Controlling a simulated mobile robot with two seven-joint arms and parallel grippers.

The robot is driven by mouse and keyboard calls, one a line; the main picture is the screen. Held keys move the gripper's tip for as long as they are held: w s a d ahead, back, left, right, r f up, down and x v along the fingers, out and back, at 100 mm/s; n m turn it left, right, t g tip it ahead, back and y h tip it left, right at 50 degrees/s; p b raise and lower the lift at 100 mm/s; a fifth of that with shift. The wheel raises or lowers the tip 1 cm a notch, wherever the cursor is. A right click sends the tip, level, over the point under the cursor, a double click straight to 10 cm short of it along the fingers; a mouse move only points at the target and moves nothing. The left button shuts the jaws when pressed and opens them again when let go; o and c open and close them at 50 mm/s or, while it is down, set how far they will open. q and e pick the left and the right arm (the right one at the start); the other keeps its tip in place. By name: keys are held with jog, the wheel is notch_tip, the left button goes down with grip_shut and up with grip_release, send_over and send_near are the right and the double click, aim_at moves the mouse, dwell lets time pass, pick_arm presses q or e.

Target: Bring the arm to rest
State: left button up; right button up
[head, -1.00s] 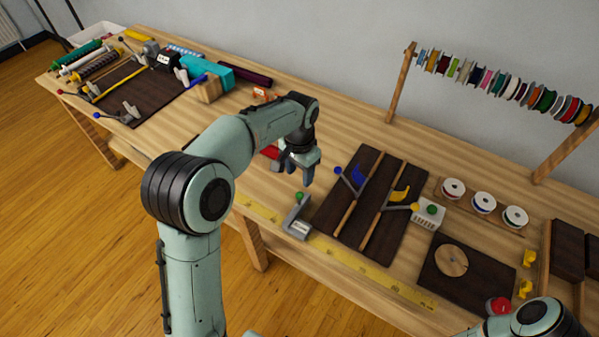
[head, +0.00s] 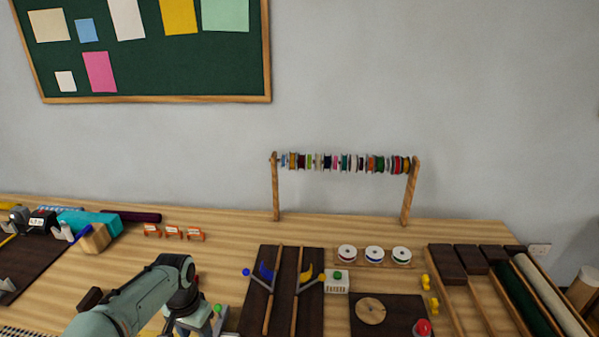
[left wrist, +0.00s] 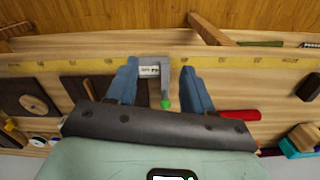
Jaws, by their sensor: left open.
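My left arm enters the head view at the bottom left, reaching over the workbench (head: 215,270). Its gripper (head: 192,325) is at the bottom edge, partly cut off, beside a grey bracket with a green knob (head: 217,309). In the left wrist view my left gripper (left wrist: 160,68) has two blue-grey fingers spread apart with nothing held. The grey bracket (left wrist: 165,75) shows between and beyond the fingers; I cannot tell the gap to it. My right gripper is not in view.
Several wire spools hang on a wooden rack (head: 275,195) at the back. A dark board with two rods (head: 283,290) lies right of my gripper. White spools (head: 374,254) and a red button (head: 423,326) are further right. A yellow ruler (left wrist: 70,67) runs along the bench edge.

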pick_arm(q)
jog(key=s+d+f+n+h, duration=0.1)
jog(key=s+d+f, duration=0.1)
jog(key=f, duration=0.8)
jog(key=s+d+f, duration=0.2)
jog(key=f, duration=0.7)
jog(key=s+d+f+n+h, duration=0.1)
jog(key=s+d+f+n, duration=0.2)
jog(key=s+f, duration=0.5)
jog(key=s+d+f+n+h, duration=0.1)
jog(key=s+d+f+n, duration=0.2)
jog(key=s+f, duration=0.5)
jog(key=s+d, duration=0.1)
jog(key=s, duration=0.6)
jog(key=shift+s+d+g+h, duration=0.3)
jog(key=shift+h, duration=0.1)
jog(key=shift+f, duration=0.1)
